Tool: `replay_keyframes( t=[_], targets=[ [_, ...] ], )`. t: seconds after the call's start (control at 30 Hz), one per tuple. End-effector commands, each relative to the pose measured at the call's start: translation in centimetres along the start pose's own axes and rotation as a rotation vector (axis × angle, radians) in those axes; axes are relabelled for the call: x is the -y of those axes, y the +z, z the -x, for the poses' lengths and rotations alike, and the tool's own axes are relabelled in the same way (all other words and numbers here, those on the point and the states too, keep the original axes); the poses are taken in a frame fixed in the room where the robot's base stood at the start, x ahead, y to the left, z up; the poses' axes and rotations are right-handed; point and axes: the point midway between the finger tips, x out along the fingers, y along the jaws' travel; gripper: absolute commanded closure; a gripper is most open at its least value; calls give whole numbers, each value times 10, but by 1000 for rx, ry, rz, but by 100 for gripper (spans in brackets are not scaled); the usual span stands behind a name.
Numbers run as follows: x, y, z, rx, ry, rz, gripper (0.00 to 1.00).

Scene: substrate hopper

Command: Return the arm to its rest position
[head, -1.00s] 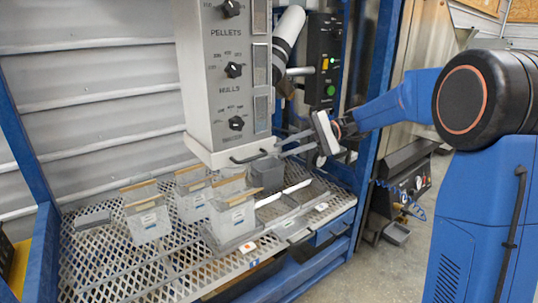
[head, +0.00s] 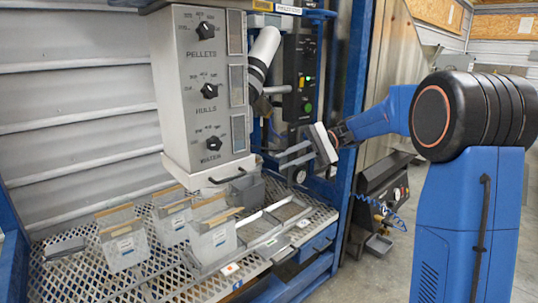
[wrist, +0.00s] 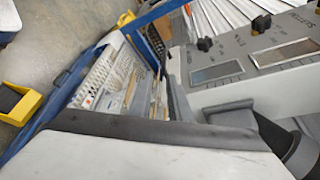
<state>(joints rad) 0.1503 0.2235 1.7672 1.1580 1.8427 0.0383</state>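My gripper (head: 284,161) is to the right of the hopper's lower end in the head view, its two fingers apart and pointing left. Nothing shows between them. The grey hopper (head: 208,100) has three dials, with PELLETS and HULLS labels. A dark grey bin (head: 247,191) stands on the mesh bench just beside the hopper's base, below and left of my fingertips and apart from them. The hopper's panel (wrist: 262,62) fills the right of the wrist view, where the gripper's own parts cover the lower half.
Several clear labelled bins (head: 122,240) stand on the mesh bench (head: 75,285). A blue frame post (head: 352,110) and a black control box (head: 299,80) are close to my arm. Open floor (head: 375,275) lies right of the bench. A yellow bin (wrist: 18,103) shows in the wrist view.

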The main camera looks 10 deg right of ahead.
Motion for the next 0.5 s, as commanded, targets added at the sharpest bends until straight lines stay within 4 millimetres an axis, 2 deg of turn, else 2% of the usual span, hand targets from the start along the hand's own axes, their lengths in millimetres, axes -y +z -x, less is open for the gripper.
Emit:
replay_keyframes(
  t=[0.17,0.5],
  targets=[
    [-21,30,-18,-74,101,5,83],
    [-96,92,-45,-276,367,45,83]
  ],
)
